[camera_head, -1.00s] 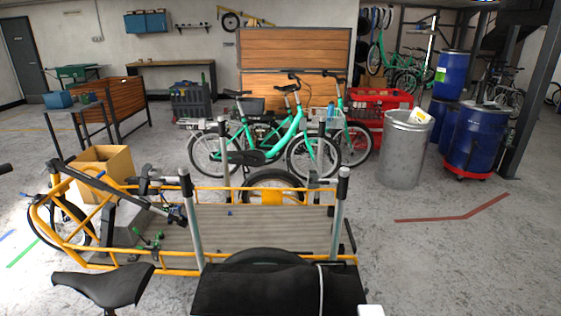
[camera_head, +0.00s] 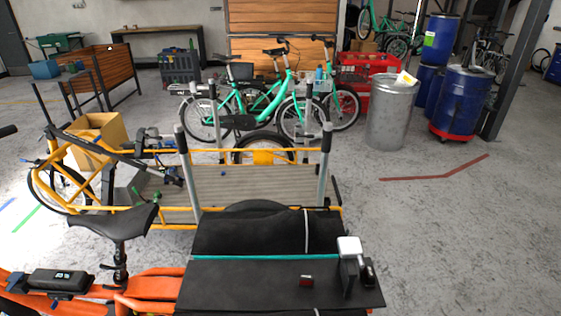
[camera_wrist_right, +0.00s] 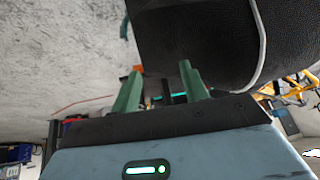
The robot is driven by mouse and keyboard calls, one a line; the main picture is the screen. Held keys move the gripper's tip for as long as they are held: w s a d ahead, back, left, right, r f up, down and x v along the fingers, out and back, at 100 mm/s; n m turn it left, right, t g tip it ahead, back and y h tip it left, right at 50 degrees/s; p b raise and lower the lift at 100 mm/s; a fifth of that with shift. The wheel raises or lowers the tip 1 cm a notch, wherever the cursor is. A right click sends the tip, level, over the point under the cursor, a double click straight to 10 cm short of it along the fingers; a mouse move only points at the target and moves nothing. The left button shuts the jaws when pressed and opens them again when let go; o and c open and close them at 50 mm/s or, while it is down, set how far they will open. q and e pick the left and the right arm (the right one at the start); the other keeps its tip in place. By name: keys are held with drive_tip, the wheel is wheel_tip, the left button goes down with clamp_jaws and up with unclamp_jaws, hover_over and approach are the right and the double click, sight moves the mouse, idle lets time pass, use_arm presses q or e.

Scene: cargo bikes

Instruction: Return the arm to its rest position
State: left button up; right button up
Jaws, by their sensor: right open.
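My right gripper (camera_wrist_right: 160,70) shows in the right wrist view, its two green fingers apart. Nothing is clearly gripped between them; a dark shape with teal bits shows behind. A black cover (camera_wrist_right: 200,35) with a pale strap fills the upper part of that view beyond the fingers. I cannot tell the gap between the fingers and the cover. In the head view a black cover (camera_head: 245,235) with a pale strap lies at the near side.
An orange bike (camera_head: 150,290) with a black saddle (camera_head: 122,222) stands close in front. A yellow-framed cargo bike (camera_head: 250,185) stands behind it. Clear floor lies right, before a metal bin (camera_head: 390,115).

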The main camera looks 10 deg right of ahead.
drive_tip(key=s+a+t, duration=0.1)
drive_tip(key=s+a, duration=0.3)
drive_tip(key=s, duration=0.3)
drive_tip(key=s+a+n+t, duration=0.1)
drive_tip(key=s+a+t, duration=0.1)
drive_tip(key=s+a, duration=0.3)
drive_tip(key=s, duration=0.2)
drive_tip(key=shift+s+r+y, duration=0.2)
drive_tip(key=shift+s+y, duration=0.1)
drive_tip(key=shift+y, duration=0.1)
drive_tip(key=shift+c, duration=0.8)
drive_tip(key=shift+a+n, duration=0.1)
drive_tip(key=shift+n, duration=0.2)
drive_tip(key=shift+c, duration=0.2)
